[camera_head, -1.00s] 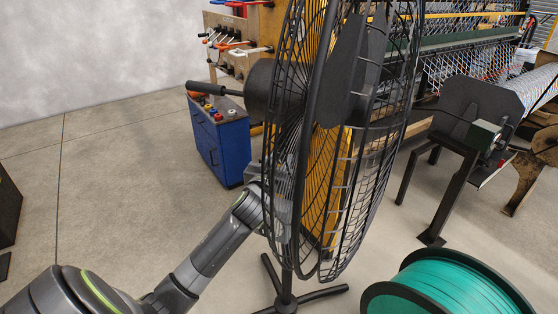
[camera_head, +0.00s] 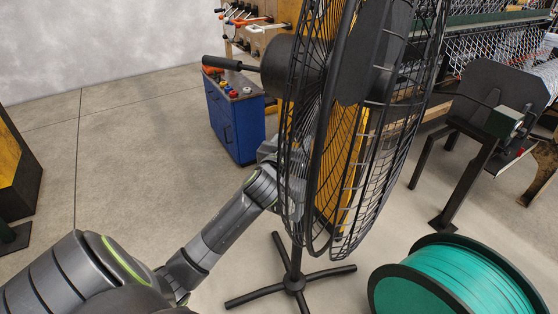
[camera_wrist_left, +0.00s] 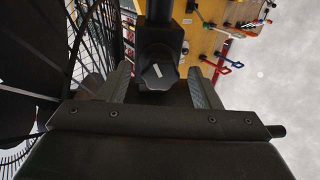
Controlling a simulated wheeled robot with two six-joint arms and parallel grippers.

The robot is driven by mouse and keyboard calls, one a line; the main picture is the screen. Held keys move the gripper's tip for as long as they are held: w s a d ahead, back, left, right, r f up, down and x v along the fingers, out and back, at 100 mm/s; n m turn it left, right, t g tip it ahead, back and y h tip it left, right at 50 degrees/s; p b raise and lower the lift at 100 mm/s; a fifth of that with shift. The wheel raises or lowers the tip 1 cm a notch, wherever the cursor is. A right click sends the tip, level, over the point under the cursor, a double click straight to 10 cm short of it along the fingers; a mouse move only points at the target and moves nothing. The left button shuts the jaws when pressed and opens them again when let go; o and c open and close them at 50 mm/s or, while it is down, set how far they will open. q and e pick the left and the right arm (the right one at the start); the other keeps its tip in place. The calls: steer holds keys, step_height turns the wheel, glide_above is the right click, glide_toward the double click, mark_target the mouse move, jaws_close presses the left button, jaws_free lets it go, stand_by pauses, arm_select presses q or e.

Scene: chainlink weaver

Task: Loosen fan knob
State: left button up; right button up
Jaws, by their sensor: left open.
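A black pedestal fan (camera_head: 328,130) with a wire cage stands upright in the head view. My left arm reaches up behind its cage from the left, and my left gripper (camera_head: 272,150) is partly hidden there. In the left wrist view the dark lobed fan knob (camera_wrist_left: 158,75) sits on a black clamp block on the fan's pole. My left gripper (camera_wrist_left: 160,86) is open there, with one finger on each side of the knob. Gaps show between the fingers and the knob, so I see no grip on it. My right gripper is not in view.
A blue cabinet (camera_head: 236,125) with buttons on top stands behind the fan. A large teal spool (camera_head: 455,280) is at the lower right. The fan's splayed feet (camera_head: 290,286) spread on the floor. The floor at left is mostly clear.

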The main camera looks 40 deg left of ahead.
arm_select(q)
steer(key=b+v, duration=0.2)
steer(key=v, duration=1.4)
steer(key=shift+s, duration=0.25)
steer(key=shift+d, duration=0.1)
step_height(320, 180, down, 18)
steer(key=w+a+m+g, duration=0.1)
steer(key=w+a+g, duration=0.1)
steer(key=w+g, duration=0.15)
steer(key=s+a+f+g+h, duration=0.1)
steer(key=s+f+g, duration=0.15)
steer(key=f, duration=0.75)
steer(key=s+f+g, duration=0.2)
steer(key=s+f, duration=0.2)
steer(key=f, duration=0.7)
steer(key=s+d+f+m+g+h, duration=0.15)
steer(key=s+f+g, duration=0.25)
steer(key=s+f, duration=1.1)
steer(key=s+d+f+g, duration=0.2)
steer(key=s+f, duration=0.3)
steer(key=s, duration=0.4)
steer(key=s+d+f+g+h, duration=0.1)
steer(key=s+f, duration=0.3)
steer(key=s, duration=0.5)
steer(key=shift+d+f+g, duration=0.4)
steer(key=shift+d+g, duration=0.2)
steer(key=shift+d, duration=0.25)
